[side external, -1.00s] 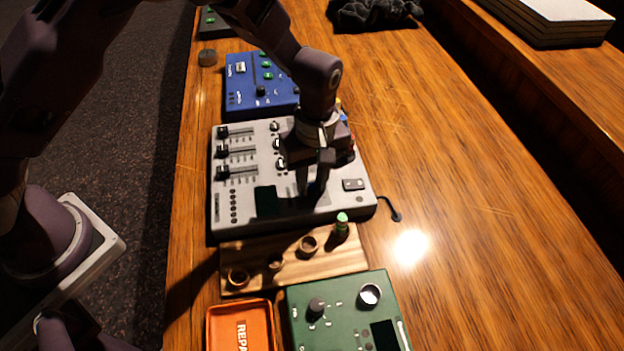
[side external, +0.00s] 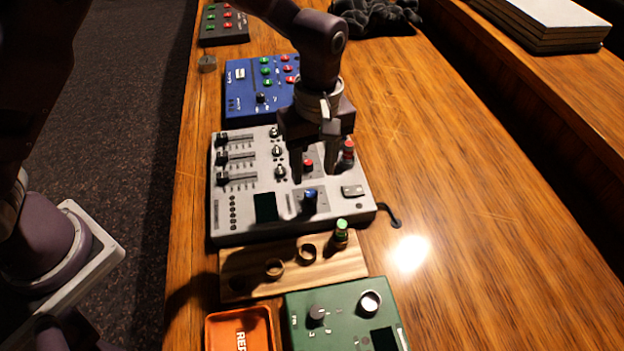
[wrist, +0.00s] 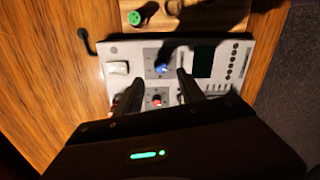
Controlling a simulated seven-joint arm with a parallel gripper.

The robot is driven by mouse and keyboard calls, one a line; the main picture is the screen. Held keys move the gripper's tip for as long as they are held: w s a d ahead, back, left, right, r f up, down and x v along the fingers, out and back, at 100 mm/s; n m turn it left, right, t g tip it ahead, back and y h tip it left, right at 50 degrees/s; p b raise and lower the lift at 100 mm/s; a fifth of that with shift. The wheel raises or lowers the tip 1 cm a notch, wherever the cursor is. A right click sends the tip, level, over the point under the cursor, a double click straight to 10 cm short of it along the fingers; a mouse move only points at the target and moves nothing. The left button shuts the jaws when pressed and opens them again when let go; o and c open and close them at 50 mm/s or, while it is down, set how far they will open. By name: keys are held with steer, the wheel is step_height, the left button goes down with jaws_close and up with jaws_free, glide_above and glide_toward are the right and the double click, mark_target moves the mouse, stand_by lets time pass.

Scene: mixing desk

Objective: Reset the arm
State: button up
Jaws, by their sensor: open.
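My gripper (side external: 315,172) is open and empty, pointing down above the right part of the white mixing desk (side external: 228,228). In the wrist view its two fingers (wrist: 157,93) are spread apart over the desk. A red knob (side external: 308,165) shows near the fingers, and it also shows in the wrist view (wrist: 156,100). A blue knob (side external: 310,197) stands nearer the desk's front, also in the wrist view (wrist: 161,68). Another red knob (side external: 348,150) is right of the gripper. Part of the desk behind the gripper is hidden.
A blue box (side external: 240,98) sits behind the desk. In front are a wooden rack (side external: 290,282) with a green-topped peg (side external: 341,234), a green box (side external: 340,335) and an orange tray (side external: 212,335). A dark crumpled cloth (side external: 375,18) lies at the back.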

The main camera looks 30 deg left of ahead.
steer(key=shift+r, duration=0.45)
steer(key=s+a+r+m+t+h, duration=0.1)
steer(key=a+r, duration=0.1)
steer(key=r, duration=0.3)
steer(key=s+a+r+m+h, duration=0.1)
steer(key=s+a+r, duration=0.15)
steer(key=r, duration=0.25)
steer(key=s+a+r+m+t, duration=0.3)
steer(key=s+a+r+m, duration=0.3)
steer(key=s+a+r, duration=0.35)
steer(key=s+a+m+t+y, duration=0.1)
steer(key=s+a+m+t, duration=0.1)
steer(key=s, duration=0.7)
steer(key=shift+s+a+f+m+y, duration=0.2)
steer(key=shift+s+a+m+y, duration=0.1)
steer(key=shift+m, duration=0.4)
